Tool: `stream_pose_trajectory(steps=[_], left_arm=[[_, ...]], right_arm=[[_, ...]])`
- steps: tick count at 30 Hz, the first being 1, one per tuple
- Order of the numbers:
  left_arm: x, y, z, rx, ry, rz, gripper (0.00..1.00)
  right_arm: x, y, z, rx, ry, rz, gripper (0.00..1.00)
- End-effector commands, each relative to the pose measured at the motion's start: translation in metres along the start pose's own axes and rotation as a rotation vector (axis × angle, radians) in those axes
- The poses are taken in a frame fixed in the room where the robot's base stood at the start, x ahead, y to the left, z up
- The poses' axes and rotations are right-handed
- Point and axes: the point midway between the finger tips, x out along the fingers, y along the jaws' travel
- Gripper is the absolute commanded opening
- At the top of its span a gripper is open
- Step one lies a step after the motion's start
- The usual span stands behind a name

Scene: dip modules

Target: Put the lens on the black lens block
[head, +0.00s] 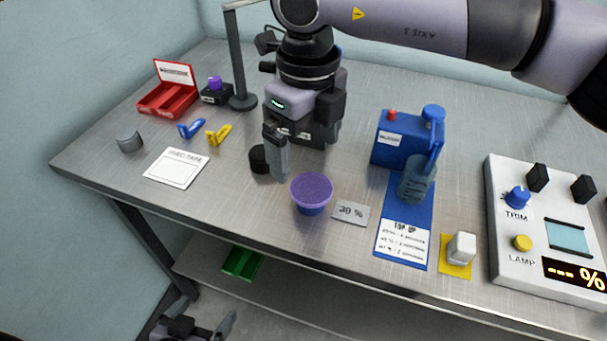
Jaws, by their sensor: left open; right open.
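A short black round block (259,160) stands on the table, partly hidden behind a finger of my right gripper (278,155). It may be the lens block. My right gripper reaches down from above, open, with its fingertips right beside this block; whether they touch cannot be told. I cannot make out a lens for certain. My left gripper (205,330) is open, low at the bottom edge, below the table's front edge and apart from the objects.
A stand (238,65) rises behind. At the right are a blue dispenser (397,145) and a control panel (500,220).

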Motion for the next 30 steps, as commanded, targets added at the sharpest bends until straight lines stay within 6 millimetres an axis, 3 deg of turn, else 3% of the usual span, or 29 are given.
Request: stream_pose_trajectory(steps=[8, 16, 25, 26, 30], left_arm=[[-0.004, 0.000, -0.006, -0.001, 0.000, 0.000, 0.99], [-0.010, 0.000, -0.013, -0.001, 0.000, 0.000, 0.99], [-0.010, 0.000, -0.013, -0.001, 0.000, 0.000, 0.99], [-0.010, 0.000, -0.013, -0.001, 0.000, 0.000, 0.99], [-0.009, 0.000, -0.013, -0.001, 0.000, -0.001, 0.99]], right_arm=[[0.024, -0.005, -0.003, 0.005, 0.008, -0.014, 1.00], [0.062, -0.006, -0.007, 0.003, 0.006, -0.012, 1.00], [0.070, -0.006, -0.007, 0.003, 0.003, -0.012, 1.00], [0.070, -0.006, -0.007, 0.003, 0.003, -0.012, 0.97], [0.069, -0.006, -0.007, 0.003, 0.003, -0.012, 0.51]])
